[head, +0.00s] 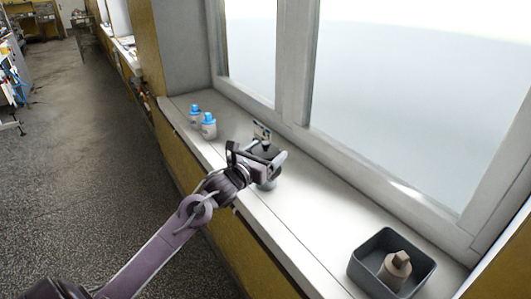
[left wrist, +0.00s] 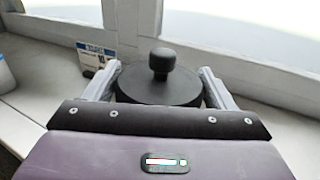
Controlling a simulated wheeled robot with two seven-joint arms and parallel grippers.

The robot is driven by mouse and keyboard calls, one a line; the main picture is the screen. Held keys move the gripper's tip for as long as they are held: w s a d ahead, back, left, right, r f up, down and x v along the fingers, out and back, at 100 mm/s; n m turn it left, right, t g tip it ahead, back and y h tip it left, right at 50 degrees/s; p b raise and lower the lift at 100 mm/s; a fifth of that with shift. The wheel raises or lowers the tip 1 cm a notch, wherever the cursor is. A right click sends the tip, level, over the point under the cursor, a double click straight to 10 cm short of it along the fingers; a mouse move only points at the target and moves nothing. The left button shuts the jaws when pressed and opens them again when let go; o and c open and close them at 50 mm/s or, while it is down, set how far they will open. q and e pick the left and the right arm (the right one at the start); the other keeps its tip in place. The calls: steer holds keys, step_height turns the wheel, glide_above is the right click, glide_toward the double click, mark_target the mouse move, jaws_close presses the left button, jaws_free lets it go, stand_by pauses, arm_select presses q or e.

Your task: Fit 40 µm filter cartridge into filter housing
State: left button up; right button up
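A black round lid with a knob (left wrist: 160,88) stands on the sill between the two fingers of my left gripper (head: 272,150); it also shows in the head view (head: 265,153). A grey rounded body (head: 268,181), perhaps the filter housing, shows below it, mostly hidden by the gripper. In the left wrist view, the spread fingers (left wrist: 160,80) lie along both sides of the lid; whether they press on it is unclear. A beige-brown block-like piece (head: 396,268), perhaps the cartridge, stands in the grey bin at the right. My right gripper is out of view.
The grey open bin (head: 358,266) stands on the white sill (head: 310,226), with clear sill between it and my gripper. Two white bottles with blue caps (head: 208,127) stand left of the gripper. A small printed card (left wrist: 92,57) stands behind the lid, near the window.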

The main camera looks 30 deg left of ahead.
arm_select(q)
steer(key=o, duration=0.4)
steer(key=shift+r+p, duration=0.65)
steer(key=shift+r, duration=0.05)
steer(key=shift+s+f, duration=0.15)
steer(key=shift+s, duration=0.1)
steer(key=s+b, duration=0.2)
steer(key=s, duration=0.9)
steer(key=shift+s, duration=0.25)
